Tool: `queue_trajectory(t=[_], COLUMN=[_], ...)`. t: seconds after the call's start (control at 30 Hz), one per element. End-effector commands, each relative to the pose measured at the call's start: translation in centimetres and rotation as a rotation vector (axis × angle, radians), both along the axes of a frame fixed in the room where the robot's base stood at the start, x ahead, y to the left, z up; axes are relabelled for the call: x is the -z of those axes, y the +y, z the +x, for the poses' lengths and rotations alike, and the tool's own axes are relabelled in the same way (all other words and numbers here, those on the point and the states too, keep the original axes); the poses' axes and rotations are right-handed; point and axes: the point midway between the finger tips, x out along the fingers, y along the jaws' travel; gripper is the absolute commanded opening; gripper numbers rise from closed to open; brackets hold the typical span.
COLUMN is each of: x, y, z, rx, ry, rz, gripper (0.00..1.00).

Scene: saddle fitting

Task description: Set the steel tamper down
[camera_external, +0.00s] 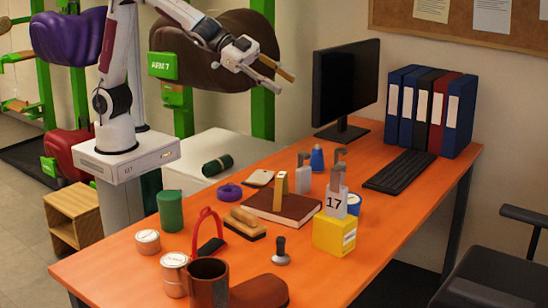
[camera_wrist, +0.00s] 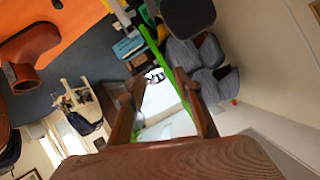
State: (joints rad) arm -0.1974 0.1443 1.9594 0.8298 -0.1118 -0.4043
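A small tamper (camera_external: 281,252) with a dark handle and a round steel base stands upright on the orange desk, near its front middle. My gripper (camera_external: 271,77) is high above the back of the desk, well away from the tamper. Its fingers are spread, and I see nothing between them. In the wrist view, the two brown fingers of my gripper (camera_wrist: 161,84) stand apart, with a wood-grained surface across the bottom. I cannot make out the tamper in the wrist view.
Near the tamper are a brown mug (camera_external: 208,284), a brown leather piece (camera_external: 260,292), a wooden brush (camera_external: 244,223) and a yellow block (camera_external: 334,234). A dark red book (camera_external: 290,208) lies behind.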

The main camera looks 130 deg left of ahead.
Motion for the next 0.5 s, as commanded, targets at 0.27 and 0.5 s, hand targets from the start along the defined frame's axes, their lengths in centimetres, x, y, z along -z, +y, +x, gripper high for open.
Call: queue_trajectory(t=[0.27, 0.5], x=[-1.5, -1.4], y=[-0.1, -0.8], z=[-7.0, -13.4], rx=[-0.115, -0.189], ry=[0.069, 0.149], rz=[-0.020, -0.057], gripper=[0.34, 0.34])
